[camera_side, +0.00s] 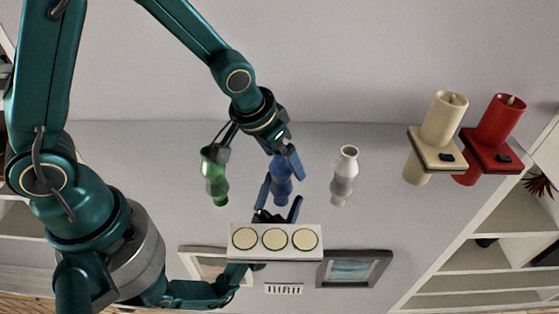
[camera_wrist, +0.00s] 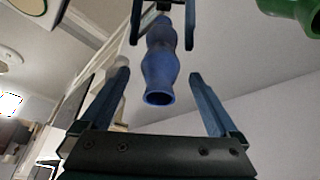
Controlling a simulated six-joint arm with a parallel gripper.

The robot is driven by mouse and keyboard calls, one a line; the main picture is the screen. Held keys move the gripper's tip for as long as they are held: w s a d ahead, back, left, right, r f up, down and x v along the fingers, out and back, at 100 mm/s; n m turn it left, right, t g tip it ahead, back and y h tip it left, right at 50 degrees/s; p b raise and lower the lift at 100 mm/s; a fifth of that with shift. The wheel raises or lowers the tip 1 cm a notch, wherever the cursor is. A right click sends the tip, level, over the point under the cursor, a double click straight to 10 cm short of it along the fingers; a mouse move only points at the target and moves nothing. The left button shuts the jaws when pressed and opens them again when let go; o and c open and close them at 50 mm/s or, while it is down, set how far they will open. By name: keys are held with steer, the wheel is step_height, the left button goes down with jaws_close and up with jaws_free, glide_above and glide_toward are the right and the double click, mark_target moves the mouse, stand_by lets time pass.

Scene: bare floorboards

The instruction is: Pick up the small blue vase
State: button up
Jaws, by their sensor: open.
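The small blue vase (camera_side: 281,172) stands on a mirror-like surface, with its reflection below it. It is partly hidden by my gripper (camera_side: 284,165) in the side view. In the wrist view the blue vase (camera_wrist: 160,72) lies between the two fingers of my gripper (camera_wrist: 159,75), its round mouth facing the camera. The fingers are open, with a visible gap on each side of the vase. Reflected fingers show at the top of the wrist view. One fingertip is hard to make out in the side view.
A white vase (camera_side: 346,163) stands to the right. Further right are a cream candle (camera_side: 442,118) and a red candle (camera_side: 499,119) on holders. The surface reflects shelves, frames and a lamp.

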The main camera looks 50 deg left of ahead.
jaws_close()
steer(key=shift+r, duration=0.15)
steer(key=shift+r, duration=0.6)
step_height(320, 180, up, 3)
steer(key=shift+f, duration=0.2)
steer(key=s+a+r, duration=0.3)
steer(key=a+r, duration=0.4)
steer(key=a, duration=0.4)
steer(key=s+d+r, duration=0.3)
steer(key=shift+s+d+r, duration=0.25)
steer(key=shift+r, duration=0.1)
